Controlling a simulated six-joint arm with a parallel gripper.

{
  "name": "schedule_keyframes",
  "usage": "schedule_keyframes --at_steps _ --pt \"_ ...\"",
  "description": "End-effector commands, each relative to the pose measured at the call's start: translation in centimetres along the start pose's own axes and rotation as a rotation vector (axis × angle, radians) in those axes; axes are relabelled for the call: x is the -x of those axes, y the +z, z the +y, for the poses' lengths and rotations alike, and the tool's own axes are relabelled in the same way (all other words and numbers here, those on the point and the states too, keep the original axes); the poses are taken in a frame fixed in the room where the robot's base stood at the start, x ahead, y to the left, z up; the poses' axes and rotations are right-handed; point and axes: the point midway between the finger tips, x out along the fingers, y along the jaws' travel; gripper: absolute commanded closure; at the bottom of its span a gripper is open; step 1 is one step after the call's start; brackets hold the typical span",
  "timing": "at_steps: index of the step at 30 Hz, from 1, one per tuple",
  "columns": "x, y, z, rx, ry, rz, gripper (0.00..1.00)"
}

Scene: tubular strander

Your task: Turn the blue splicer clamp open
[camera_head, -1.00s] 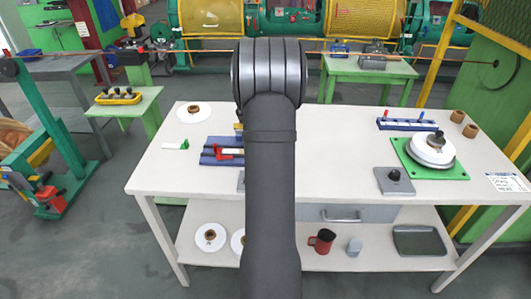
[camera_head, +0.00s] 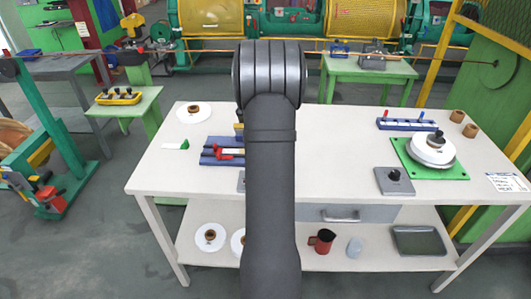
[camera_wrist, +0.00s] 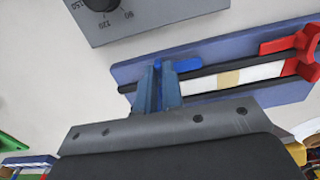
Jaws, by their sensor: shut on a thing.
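The splicer is a blue plate (camera_wrist: 285,93) with dark rails and a pale strip with a tan patch between them. The red clamp (camera_wrist: 300,45) stands at its right end in the wrist view. The blue clamp (camera_wrist: 183,66) shows as a bright blue lever lying roughly along the plate at its left end. My gripper (camera_wrist: 158,72) is shut on the blue clamp, its fingers hiding part of it. In the head view the splicer's left part (camera_head: 208,157) and red clamp (camera_head: 231,153) show. My arm hides the blue clamp and the gripper there.
A grey plate with a dial (camera_wrist: 105,5) lies close to the splicer. The white table (camera_head: 330,165) is clear to the right of my arm, up to a grey dial box (camera_head: 394,183) and a green plate (camera_head: 455,172) bearing a white disc. A white spool (camera_head: 190,113) lies behind the splicer.

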Motion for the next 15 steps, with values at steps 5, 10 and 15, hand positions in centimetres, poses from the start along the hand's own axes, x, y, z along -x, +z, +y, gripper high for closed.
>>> schedule_keyframes --at_steps 5,10,15 --pt "0.01 -0.01 0.04 0.034 0.000 -0.001 1.00" --pt "0.00 0.00 0.04 0.033 0.000 -0.001 1.00" --pt "0.00 0.00 0.04 0.033 0.000 -0.001 0.71"
